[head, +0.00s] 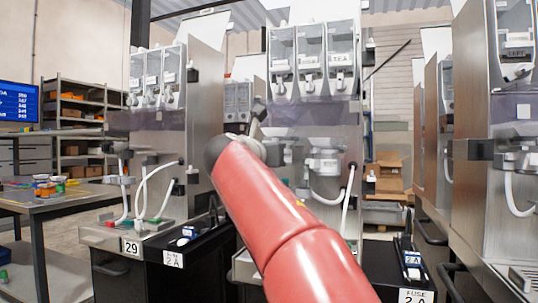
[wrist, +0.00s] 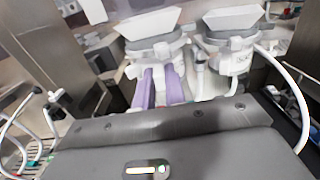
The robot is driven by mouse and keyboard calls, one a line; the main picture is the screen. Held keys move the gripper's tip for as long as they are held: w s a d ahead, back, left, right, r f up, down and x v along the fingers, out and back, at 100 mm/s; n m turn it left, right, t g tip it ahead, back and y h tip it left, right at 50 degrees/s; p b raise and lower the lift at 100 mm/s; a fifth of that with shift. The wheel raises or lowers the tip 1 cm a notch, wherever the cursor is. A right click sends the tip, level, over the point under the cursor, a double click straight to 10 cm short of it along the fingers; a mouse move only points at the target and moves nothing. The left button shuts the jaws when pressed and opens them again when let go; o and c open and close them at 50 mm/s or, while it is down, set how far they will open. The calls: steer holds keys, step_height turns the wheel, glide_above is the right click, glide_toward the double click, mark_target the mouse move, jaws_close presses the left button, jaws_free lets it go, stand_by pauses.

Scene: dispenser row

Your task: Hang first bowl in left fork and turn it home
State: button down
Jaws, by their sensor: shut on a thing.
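My gripper (wrist: 163,80) has two purple fingers, shut on the first bowl (wrist: 152,47), a pale grey and white mixing bowl with a wide flared top. The bowl looks upright, at the left place of the dispenser front. Whether it sits in the left fork cannot be told, as the fork is hidden behind bowl and fingers. A second, similar bowl (wrist: 232,45) is fixed just to its right with a white hose; it also shows in the head view (head: 327,160). In the head view my red arm hides my gripper and most of the first bowl.
The middle dispenser (head: 312,60) carries three clear canisters, one marked TEA. A similar dispenser (head: 160,75) stands left and another (head: 497,130) right. White hoses (head: 349,190) hang below the bowls. A workbench (head: 60,197) with small parts is at the left.

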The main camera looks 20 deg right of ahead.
steer(key=shift+x, duration=1.45)
steer(key=shift+w+d, duration=0.1)
steer(key=shift+w, duration=0.05)
steer(key=shift+f, duration=0.1)
stand_by(0.5)
steer(key=shift+w+a+m+g+h, duration=0.1)
steer(key=shift+a+m+g+h, duration=0.3)
steer(key=shift+h, duration=0.1)
steer(key=shift+w+m+g+h, duration=0.15)
steer(key=shift+m+g+h, duration=0.35)
steer(key=shift+h, duration=0.1)
steer(key=shift+w+a, duration=0.1)
steer(key=shift+a, duration=0.05)
steer(key=shift+w+a+m+g+h, duration=0.15)
steer(key=shift+m+g+h, duration=0.3)
steer(key=shift+g, duration=0.1)
steer(key=shift+w+a+m+g+h, duration=0.1)
steer(key=shift+w+m+g+h, duration=0.05)
steer(key=shift+m+g+h, duration=0.35)
